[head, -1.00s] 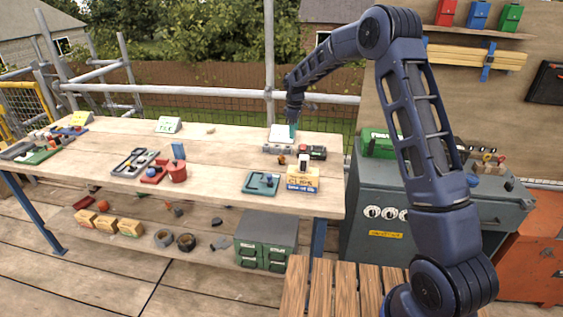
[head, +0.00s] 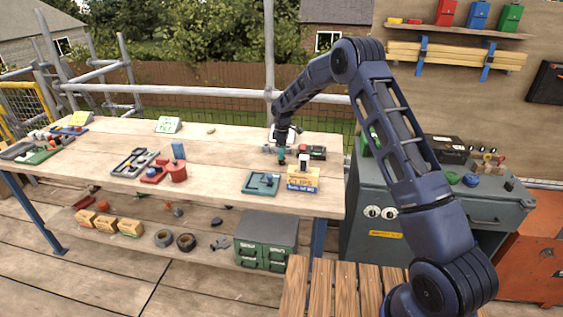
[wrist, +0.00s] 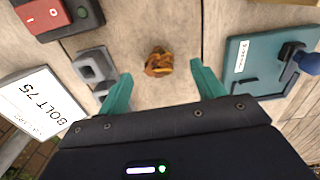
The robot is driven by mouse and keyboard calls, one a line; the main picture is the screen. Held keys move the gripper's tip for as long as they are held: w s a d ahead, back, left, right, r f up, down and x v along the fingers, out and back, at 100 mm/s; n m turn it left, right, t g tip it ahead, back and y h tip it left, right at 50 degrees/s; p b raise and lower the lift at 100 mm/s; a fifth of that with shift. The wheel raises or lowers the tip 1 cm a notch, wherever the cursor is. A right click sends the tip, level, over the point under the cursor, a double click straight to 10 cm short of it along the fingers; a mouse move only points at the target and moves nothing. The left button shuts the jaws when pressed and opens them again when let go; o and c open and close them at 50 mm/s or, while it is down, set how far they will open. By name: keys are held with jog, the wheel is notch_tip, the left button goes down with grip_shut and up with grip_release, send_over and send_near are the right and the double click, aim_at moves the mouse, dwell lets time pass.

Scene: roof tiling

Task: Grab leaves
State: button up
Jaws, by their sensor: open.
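A small crumpled clump of brown-orange leaves (wrist: 159,62) lies on the wooden bench top, near the middle of the wrist view. My gripper (wrist: 160,85) is open, with its two teal fingers apart on either side of the clump and a little short of it. Nothing is between the fingers' grip surfaces. In the head view my gripper (head: 281,158) points down over the right part of the bench and hides the leaves there.
A teal tray (wrist: 265,62) with a dark-blue knobbed part is close on the right. A grey block (wrist: 92,66), a red-and-black switch box (wrist: 58,14) and a white BOLT 75 card (wrist: 38,103) are on the left. A yellow clips box (head: 303,178) stands near the bench's front edge.

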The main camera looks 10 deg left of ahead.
jog(key=f, duration=0.5)
jog(key=shift+w+a, duration=0.1)
jog(key=shift+a, duration=0.1)
jog(key=shift+r, duration=0.1)
jog(key=c, duration=1)
